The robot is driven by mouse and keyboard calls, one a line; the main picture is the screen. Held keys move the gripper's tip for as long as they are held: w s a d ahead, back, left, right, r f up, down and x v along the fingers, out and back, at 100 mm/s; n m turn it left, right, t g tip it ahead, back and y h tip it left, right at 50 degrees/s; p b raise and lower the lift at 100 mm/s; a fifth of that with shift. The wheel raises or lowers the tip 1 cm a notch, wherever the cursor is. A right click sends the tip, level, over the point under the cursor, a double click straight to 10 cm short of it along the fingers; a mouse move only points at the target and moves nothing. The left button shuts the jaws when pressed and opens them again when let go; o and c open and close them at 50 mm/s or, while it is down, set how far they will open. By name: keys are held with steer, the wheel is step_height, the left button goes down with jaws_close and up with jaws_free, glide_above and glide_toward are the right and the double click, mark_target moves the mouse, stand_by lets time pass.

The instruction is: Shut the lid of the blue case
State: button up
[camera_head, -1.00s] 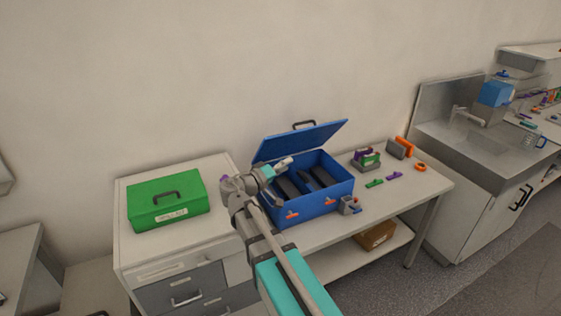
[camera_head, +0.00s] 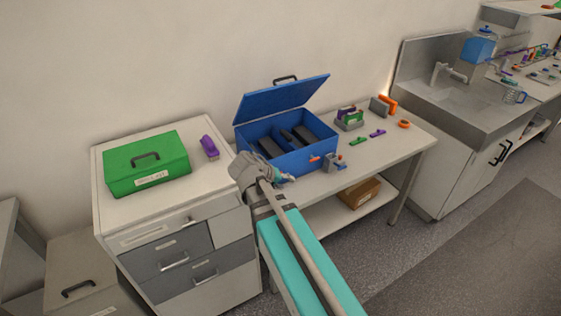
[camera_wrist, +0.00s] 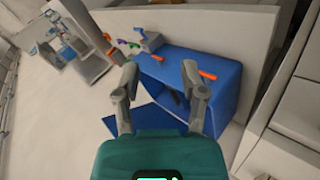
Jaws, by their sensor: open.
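The blue case (camera_head: 312,157) stands on the white bench with its lid (camera_head: 283,99) raised and tilted back, handle at the top. Dark blocks (camera_head: 270,147) show inside it. My gripper (camera_head: 287,179) is in front of the case, low by its front wall; the arm and wrist hide the case's lower left front. In the wrist view my two fingers (camera_wrist: 161,82) are spread apart with nothing held between them. The blue case (camera_wrist: 226,88) with orange latches (camera_wrist: 207,75) shows behind the fingers there. I cannot tell whether the fingers touch it.
A green case (camera_head: 120,172) and a purple object (camera_head: 210,147) stand on the drawer cabinet to the left. A small grey holder (camera_head: 332,163) stands close to the blue case's front right. Another holder (camera_head: 349,121) and small coloured pieces lie farther right. The wall is behind.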

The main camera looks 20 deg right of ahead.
steer(key=s+a+f+n+g+y+b, duration=0.1)
steer(key=s+a+f+g+y+b, duration=0.1)
steer(key=s+a+f+y+b, duration=0.2)
steer(key=shift+s+a+f+y, duration=1.7)
steer(key=shift+s+f+y, duration=0.5)
steer(key=shift+f, duration=0.8)
steer(key=shift+w, duration=0.1)
steer(key=shift+a, duration=0.1)
